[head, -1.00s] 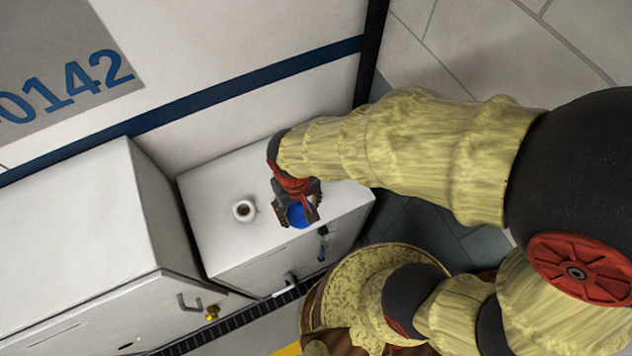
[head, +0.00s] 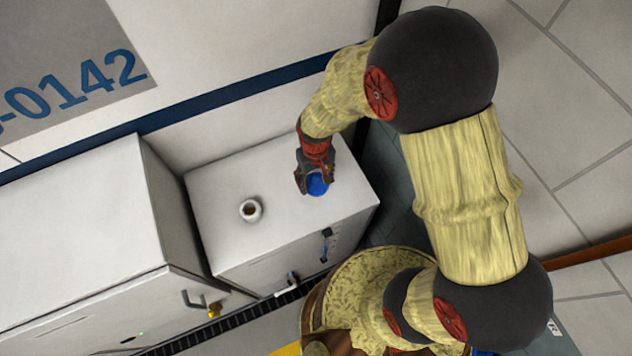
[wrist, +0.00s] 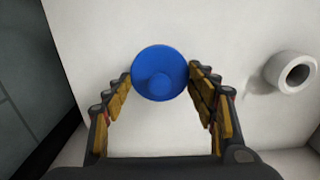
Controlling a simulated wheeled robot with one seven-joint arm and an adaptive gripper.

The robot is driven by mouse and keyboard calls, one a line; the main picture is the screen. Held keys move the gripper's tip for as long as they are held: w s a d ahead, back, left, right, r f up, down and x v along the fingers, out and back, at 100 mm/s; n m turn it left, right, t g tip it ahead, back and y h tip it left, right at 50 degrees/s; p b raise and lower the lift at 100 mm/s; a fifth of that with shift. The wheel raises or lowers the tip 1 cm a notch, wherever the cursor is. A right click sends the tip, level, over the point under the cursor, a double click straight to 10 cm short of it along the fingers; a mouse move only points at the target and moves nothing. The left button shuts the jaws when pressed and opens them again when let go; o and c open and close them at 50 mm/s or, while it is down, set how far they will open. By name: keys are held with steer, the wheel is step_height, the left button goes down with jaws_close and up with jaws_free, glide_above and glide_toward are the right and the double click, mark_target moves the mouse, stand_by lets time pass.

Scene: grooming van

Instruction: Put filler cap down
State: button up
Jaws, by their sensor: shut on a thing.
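The filler cap (head: 317,185) is blue and round with a small raised knob, seen clearly in the wrist view (wrist: 159,75). My gripper (head: 314,184) is shut on it, with a fingertip at each side of the cap in the wrist view (wrist: 160,78). The cap is over the white top of the right-hand cabinet (head: 225,185); I cannot tell whether it touches that top. The open filler neck (head: 250,210) is a short white tube with a dark bore, standing on the same top, left of my gripper. It is at the right in the wrist view (wrist: 291,72).
A taller white cabinet (head: 80,235) stands to the left, with a latch and a brass fitting (head: 214,309) at its front. The white van wall (head: 210,60) with a blue stripe rises behind. The cabinet top around the neck is clear.

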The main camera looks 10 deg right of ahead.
mark_target(316, 183)
steer(key=shift+w+d+f, duration=0.1)
steer(key=shift+w+f, duration=0.05)
steer(key=shift+f, duration=0.15)
steer(key=shift+f+p, duration=0.3)
steer(key=shift+f, duration=1.2)
steer(key=shift+f, duration=0.15)
steer(key=o, duration=0.9)
